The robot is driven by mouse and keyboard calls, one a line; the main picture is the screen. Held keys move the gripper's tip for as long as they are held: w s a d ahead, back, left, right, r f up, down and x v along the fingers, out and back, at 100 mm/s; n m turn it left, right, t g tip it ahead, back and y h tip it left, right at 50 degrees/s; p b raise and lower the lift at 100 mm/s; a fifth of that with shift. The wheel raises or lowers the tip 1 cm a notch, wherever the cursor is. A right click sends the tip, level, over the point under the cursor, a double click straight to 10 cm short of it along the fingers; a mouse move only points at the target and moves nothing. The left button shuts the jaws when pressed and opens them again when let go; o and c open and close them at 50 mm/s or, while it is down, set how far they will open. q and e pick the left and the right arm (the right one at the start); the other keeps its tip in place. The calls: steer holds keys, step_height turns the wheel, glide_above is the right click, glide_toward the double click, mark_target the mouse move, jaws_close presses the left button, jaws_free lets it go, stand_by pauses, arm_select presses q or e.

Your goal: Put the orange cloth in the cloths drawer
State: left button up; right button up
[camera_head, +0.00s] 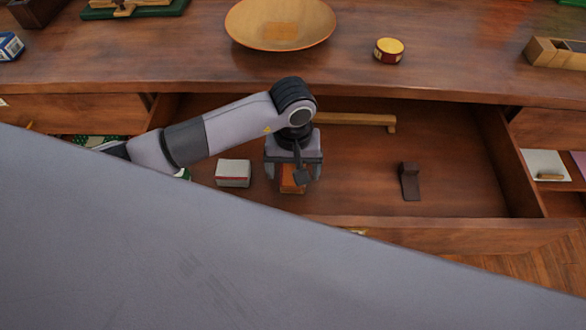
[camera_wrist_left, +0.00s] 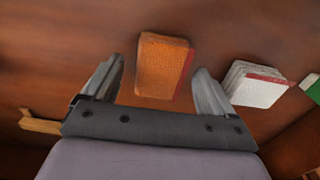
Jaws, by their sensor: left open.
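The orange cloth (camera_head: 291,186), a folded orange block with a red edge, lies on the floor of the open drawer (camera_head: 440,236). My left gripper (camera_head: 293,176) points down over it and hides part of it in the head view. In the left wrist view the orange cloth (camera_wrist_left: 163,67) shows between the spread fingers of my left gripper (camera_wrist_left: 159,70), with gaps on both sides. The gripper is open and holds nothing. I cannot tell from a label whether this is the cloths drawer. My right gripper is not in view.
A folded white item with a red edge (camera_head: 233,172) lies left of the cloth. A dark brown object (camera_head: 409,182) and a wooden bar (camera_head: 350,120) are also in the drawer. A wooden bowl (camera_head: 281,22) and a round yellow-topped tin (camera_head: 389,50) stand on the top above.

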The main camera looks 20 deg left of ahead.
arm_select(q)
step_height(320, 180, up, 11)
steer(key=shift+f, duration=0.15)
stand_by(0.5)
